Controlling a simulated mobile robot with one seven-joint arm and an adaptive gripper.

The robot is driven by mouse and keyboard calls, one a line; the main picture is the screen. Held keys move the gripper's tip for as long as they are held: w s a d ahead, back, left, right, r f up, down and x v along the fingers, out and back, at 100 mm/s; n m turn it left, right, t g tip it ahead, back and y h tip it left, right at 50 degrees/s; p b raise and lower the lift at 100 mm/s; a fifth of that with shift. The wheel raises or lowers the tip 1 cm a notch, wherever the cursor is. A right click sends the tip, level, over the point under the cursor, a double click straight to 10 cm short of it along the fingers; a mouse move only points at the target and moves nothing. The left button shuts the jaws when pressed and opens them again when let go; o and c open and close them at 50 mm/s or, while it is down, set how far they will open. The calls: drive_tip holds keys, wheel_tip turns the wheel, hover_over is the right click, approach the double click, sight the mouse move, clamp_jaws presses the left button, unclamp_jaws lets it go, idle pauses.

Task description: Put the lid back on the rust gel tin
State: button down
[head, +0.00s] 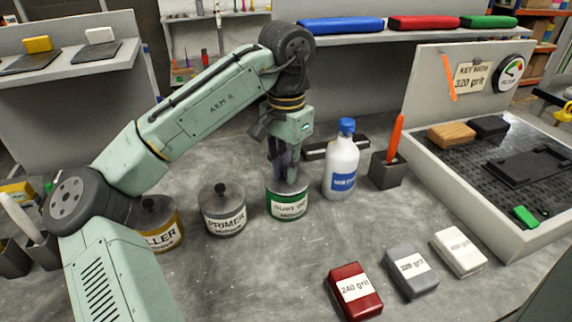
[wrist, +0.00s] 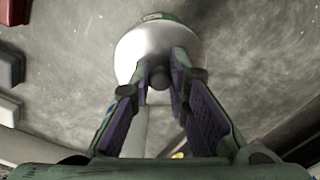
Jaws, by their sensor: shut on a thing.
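The rust gel tin (head: 288,207), with a green and white label, stands upright on the grey bench in the middle of the head view. A pale grey round lid (wrist: 150,45) with a dark knob (wrist: 160,78) is in my gripper (head: 284,172), whose fingers are shut on the knob. The lid is right over the tin's mouth, at its rim. I cannot tell whether it sits fully down. A bit of the tin's green shows past the lid in the wrist view. The fingers hide part of the lid in the head view.
The primer tin (head: 223,212) and filler tin (head: 162,226) stand to the left. A white bottle with a blue cap (head: 342,165) stands close on the right. Several grit blocks, one red (head: 354,290), lie at front right.

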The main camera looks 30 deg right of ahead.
idle(0.3)
drive_tip(key=c, duration=1.5)
unclamp_jaws()
drive_tip(key=shift+o, duration=0.7)
drive_tip(key=o, duration=0.4)
drive_tip(key=shift+r, duration=0.1)
drive_tip(key=shift+r+p, duration=0.65)
drive_tip(key=shift+r, duration=2.8)
drive_tip(key=shift+c, duration=0.2)
clamp_jaws()
